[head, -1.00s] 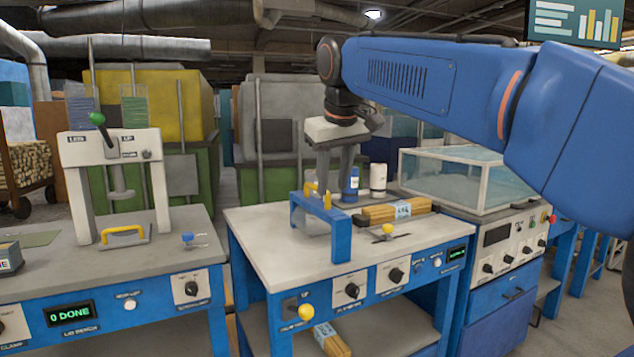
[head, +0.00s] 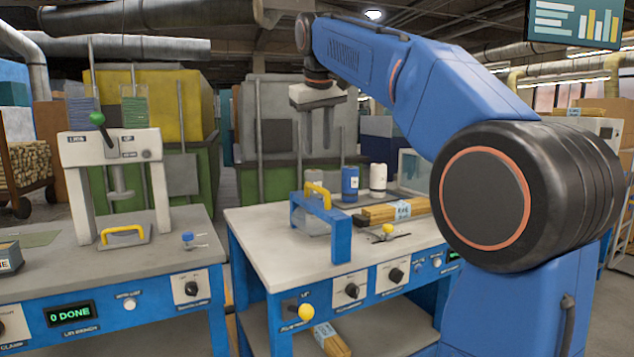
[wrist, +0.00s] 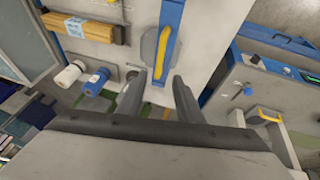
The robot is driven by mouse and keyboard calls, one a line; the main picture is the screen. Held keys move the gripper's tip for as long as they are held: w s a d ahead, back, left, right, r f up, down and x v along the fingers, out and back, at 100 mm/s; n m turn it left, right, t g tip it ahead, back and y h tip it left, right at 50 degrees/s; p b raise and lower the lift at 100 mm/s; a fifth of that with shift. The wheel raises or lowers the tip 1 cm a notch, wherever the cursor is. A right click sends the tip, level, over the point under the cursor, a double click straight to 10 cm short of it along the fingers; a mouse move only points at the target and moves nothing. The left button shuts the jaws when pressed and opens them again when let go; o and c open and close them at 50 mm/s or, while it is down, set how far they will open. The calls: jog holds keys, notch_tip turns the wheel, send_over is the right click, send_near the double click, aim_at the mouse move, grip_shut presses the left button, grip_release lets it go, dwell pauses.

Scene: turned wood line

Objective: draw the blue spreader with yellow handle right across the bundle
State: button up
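A yellow handle (head: 317,193) rises at the blue frame (head: 340,235) on the middle bench. In the wrist view the handle (wrist: 160,55) sits on a grey plate beside a blue bar (wrist: 170,20). I cannot tell how plate and frame join. The wood bundle (head: 378,215), with a pale label, lies on the same bench to the right; it also shows in the wrist view (wrist: 103,31).
A blue bottle (head: 350,184) and a white bottle (head: 378,180) stand behind the bundle. A small yellow-topped fitting (head: 387,232) is near the front edge. The left bench holds a press (head: 112,180) and another yellow-handled plate (head: 124,236).

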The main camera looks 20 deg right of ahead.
aim_at(317, 187)
jog(key=x, duration=1.3)
grip_shut()
